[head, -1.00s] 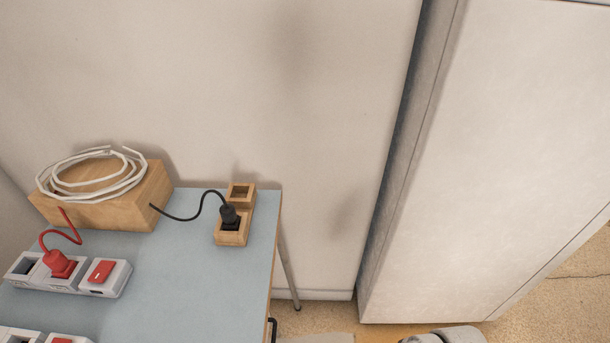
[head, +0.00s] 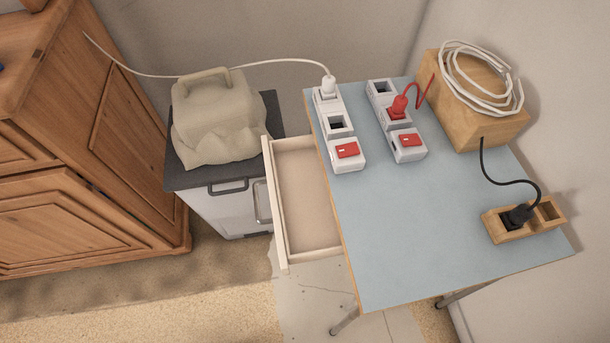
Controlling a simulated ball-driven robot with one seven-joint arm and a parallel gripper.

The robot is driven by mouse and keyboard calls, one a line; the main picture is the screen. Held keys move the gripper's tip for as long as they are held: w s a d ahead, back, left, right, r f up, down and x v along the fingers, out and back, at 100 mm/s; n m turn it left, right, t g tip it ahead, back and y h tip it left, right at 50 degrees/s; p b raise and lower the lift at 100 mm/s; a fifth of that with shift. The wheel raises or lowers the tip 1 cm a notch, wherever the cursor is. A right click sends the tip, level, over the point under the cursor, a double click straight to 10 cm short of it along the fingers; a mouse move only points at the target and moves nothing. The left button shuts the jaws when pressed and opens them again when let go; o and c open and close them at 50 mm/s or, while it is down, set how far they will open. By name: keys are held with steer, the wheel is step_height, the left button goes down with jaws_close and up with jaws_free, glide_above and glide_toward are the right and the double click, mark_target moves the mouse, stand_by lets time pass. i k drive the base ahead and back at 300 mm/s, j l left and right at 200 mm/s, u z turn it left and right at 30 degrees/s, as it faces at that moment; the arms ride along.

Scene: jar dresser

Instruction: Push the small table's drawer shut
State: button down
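The small table (head: 400,250) has a pale blue top and metal legs and stands right of centre in the head view. Its drawer (head: 278,200) is pulled out from the table's left side. The drawer is cream-coloured, and the part that shows is empty. Its front panel faces left, toward the dark-topped cabinet. My gripper is not in view.
On the table are two white power strips (head: 345,152) (head: 410,146), a wooden socket block (head: 525,232) and a wooden box (head: 470,122) with coiled white cable. A grey cabinet (head: 225,212) bearing a beige lump (head: 218,125) stands close left of the drawer. A wooden dresser (head: 80,200) is farther left.

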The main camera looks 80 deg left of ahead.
mark_target(305, 225)
steer(key=u, duration=1.75)
steer(key=k+j+u, duration=0.2)
steer(key=k+u, duration=0.3)
